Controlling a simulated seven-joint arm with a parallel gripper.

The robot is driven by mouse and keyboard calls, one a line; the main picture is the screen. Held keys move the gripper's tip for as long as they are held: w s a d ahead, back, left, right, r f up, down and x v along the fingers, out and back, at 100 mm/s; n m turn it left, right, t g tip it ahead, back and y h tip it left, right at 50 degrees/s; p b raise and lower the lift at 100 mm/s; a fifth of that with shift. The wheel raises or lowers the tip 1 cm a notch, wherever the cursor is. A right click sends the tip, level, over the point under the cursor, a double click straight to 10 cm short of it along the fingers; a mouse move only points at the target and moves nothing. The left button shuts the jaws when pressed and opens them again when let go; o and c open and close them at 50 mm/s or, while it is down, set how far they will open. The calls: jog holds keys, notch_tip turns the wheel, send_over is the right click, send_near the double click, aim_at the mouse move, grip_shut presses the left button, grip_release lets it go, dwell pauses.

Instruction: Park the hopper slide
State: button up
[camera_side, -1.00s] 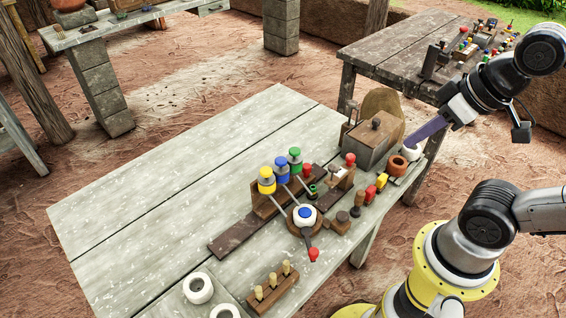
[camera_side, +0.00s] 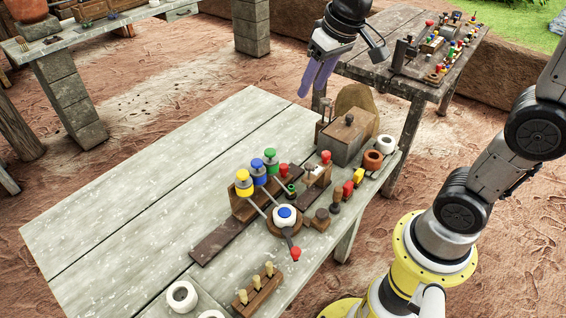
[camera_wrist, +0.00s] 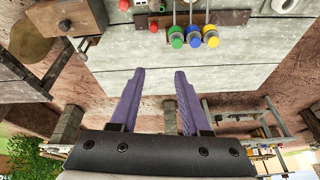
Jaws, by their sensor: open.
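My gripper (camera_side: 311,90) has purple fingers, apart and empty, in the air near the back edge of the bench, left of the lidded box. In the wrist view the gripper (camera_wrist: 159,74) has nothing between its fingers. The grey-brown box (camera_side: 347,139) has a knob on its lid, a thin upright handle (camera_side: 323,110) at its left and a round wooden board (camera_side: 356,97) behind. The box also shows in the wrist view (camera_wrist: 70,15). No part is plainly marked as the hopper slide, so I cannot tell which it is.
Yellow (camera_side: 243,182), blue (camera_side: 258,172) and green (camera_side: 271,160) capped levers stand mid-bench, beside a blue-centred dial (camera_side: 284,214) with a red-tipped arm. A red-brown ring (camera_side: 373,160) and a white ring (camera_side: 386,144) sit at the right end. The bench's left side (camera_side: 130,210) is largely bare.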

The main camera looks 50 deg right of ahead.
jog(key=w+d+f+g, duration=0.1)
jog(key=w+f+g, duration=0.1)
jog(key=w+f, duration=0.55)
jog(key=g, duration=0.2)
send_over(283, 166)
notch_tip(283, 166, down, 8)
jog(key=shift+m, duration=0.4)
notch_tip(283, 166, down, 14)
jog(key=shift+d+f, duration=0.1)
jog(key=shift+f, duration=0.1)
grip_shut()
jog(key=shift+r, duration=0.1)
dwell(0.4)
